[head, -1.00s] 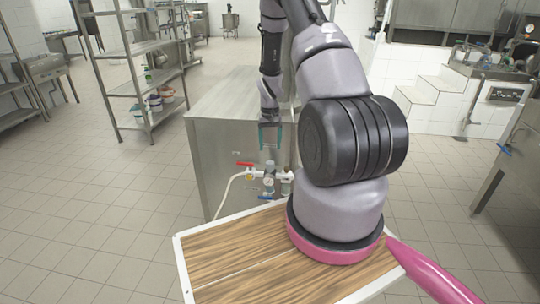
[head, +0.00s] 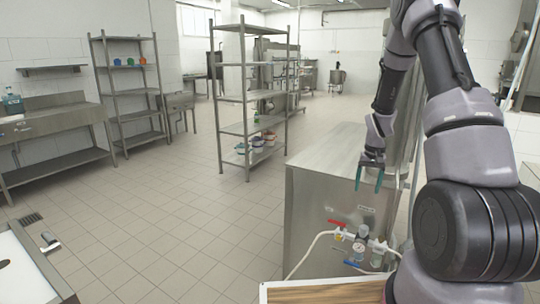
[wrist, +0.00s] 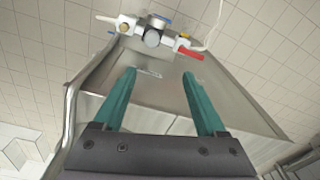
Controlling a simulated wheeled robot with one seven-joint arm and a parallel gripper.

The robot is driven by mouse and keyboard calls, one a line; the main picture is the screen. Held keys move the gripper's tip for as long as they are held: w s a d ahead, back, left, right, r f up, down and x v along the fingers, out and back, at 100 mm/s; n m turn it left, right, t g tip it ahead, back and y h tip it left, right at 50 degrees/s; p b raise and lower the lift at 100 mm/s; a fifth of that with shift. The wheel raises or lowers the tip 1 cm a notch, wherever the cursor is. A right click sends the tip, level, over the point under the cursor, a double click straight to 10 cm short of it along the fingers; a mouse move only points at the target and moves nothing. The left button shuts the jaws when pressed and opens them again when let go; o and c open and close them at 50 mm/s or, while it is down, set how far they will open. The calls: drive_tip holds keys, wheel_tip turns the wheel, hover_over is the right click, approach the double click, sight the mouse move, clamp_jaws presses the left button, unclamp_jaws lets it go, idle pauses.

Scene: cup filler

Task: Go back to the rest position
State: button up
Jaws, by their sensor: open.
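My gripper (head: 369,180) hangs from my arm in the head view, pointing down in front of the upper front edge of the steel cabinet. Its two teal fingers are apart with nothing between them. In the wrist view my gripper (wrist: 160,78) also shows open and empty. The steel cabinet (head: 315,215) carries a valve assembly (head: 360,245) with a red handle, a blue handle, a gauge and a white hose. The valve assembly shows in the wrist view (wrist: 152,38) beyond the fingertips, apart from them.
Steel shelves (head: 235,92) with small containers stand left of the cabinet. A sink counter (head: 50,125) lies along the left wall. A white-edged table (head: 30,262) with a dark-holed top is at lower left. The tiled floor (head: 180,205) between them is clear.

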drive_tip(key=s+a+r+t, duration=0.1)
drive_tip(key=s+a+r, duration=0.2)
drive_tip(key=r, duration=0.5)
drive_tip(key=s+a+r+t, duration=0.1)
drive_tip(key=s+a+r, duration=0.15)
drive_tip(key=r, duration=0.55)
drive_tip(key=s+a+r+t, duration=0.1)
drive_tip(key=s+a+r, duration=0.15)
drive_tip(key=r, duration=0.65)
drive_tip(key=s+a+r+t, duration=0.1)
drive_tip(key=s+a+r, duration=0.1)
drive_tip(key=s, duration=0.4)
drive_tip(key=s+a+r+t+y, duration=0.1)
drive_tip(key=s+a+r, duration=0.1)
drive_tip(key=s+r, duration=0.3)
drive_tip(key=s+a+r+t+y, duration=0.1)
drive_tip(key=s+a+r, duration=0.1)
drive_tip(key=s, duration=0.6)
drive_tip(key=shift+s+r+m, duration=0.3)
drive_tip(key=shift+r, duration=0.6)
